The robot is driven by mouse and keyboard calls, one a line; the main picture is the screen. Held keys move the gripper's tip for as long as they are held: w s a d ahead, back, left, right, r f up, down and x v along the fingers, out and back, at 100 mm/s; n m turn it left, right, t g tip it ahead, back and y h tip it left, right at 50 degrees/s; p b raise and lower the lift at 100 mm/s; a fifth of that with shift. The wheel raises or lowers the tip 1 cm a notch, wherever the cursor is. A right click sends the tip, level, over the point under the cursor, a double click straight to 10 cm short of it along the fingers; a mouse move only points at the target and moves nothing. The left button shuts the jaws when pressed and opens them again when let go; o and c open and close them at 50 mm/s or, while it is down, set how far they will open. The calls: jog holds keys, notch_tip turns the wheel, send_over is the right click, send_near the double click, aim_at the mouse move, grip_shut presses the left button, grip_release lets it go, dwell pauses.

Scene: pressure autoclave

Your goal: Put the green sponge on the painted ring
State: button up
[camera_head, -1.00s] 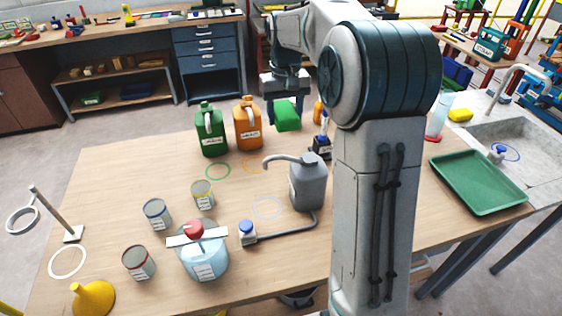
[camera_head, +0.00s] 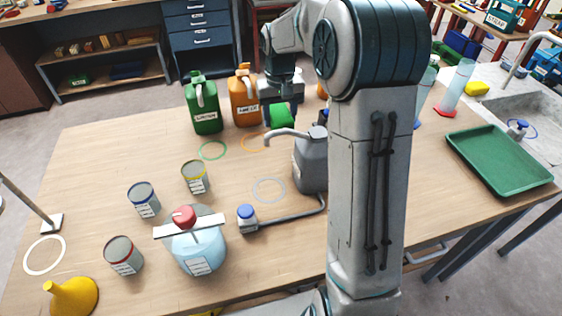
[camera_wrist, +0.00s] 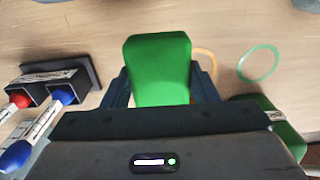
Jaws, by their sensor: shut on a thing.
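My gripper (camera_head: 281,106) is shut on the green sponge (camera_head: 281,117), with a finger on each side of it, as the wrist view shows the sponge (camera_wrist: 158,68). The sponge is held above the table, behind the grey spouted can (camera_head: 311,162) in the head view. Several painted rings lie on the table: a green ring (camera_head: 213,142), an orange ring (camera_head: 243,142), a pale grey ring (camera_head: 269,177) and a white ring (camera_head: 28,256). In the wrist view the sponge partly covers the orange ring (camera_wrist: 212,58); the green ring (camera_wrist: 259,46) is clear.
A green jug (camera_head: 203,108) and an orange jug (camera_head: 243,98) stand close left of my gripper. Paint tins (camera_head: 143,199), a yellow funnel (camera_head: 71,297) and a pale blue pot (camera_head: 199,250) stand at front left. A green tray (camera_head: 500,160) is at right.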

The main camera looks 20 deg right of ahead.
send_over(253, 174)
notch_tip(253, 174, down, 6)
jog(key=shift+d+f+p, duration=0.1)
jog(key=shift+f+p, duration=0.1)
jog(key=shift+p, duration=0.2)
jog(key=shift+f, duration=2.1)
jog(key=shift+f, duration=0.2)
jog(key=o, duration=1.1)
jog(key=shift+r, duration=0.1)
